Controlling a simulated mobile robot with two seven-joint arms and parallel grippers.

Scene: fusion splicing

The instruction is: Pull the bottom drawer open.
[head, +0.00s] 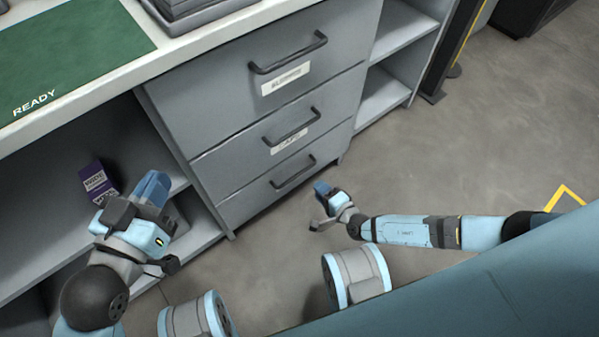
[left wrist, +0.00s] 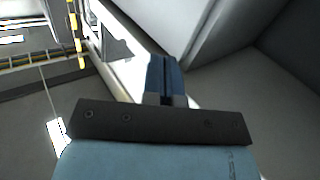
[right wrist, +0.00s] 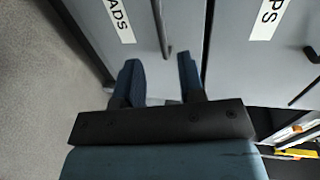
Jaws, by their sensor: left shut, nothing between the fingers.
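The bottom drawer (head: 262,197) is the lowest of three grey fronts and looks shut, flush with those above. Its dark bar handle (head: 293,172) also shows in the right wrist view (right wrist: 160,28), beside a label ending in "ADS" (right wrist: 120,20). My right gripper (head: 322,190) is open and empty in front of the bottom drawer; its two blue fingers (right wrist: 160,82) point toward the front, with the handle's line between them. Contact cannot be told. My left gripper (head: 153,187) is shut and empty by the open shelves; its fingers (left wrist: 166,78) are together.
The middle drawer handle (head: 292,127) and top drawer handle (head: 288,54) are above. A purple box (head: 93,178) stands on the left shelf. The counter (head: 178,50) overhangs the left shelves. Grey floor (head: 440,150) lies open to the right of the cabinet.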

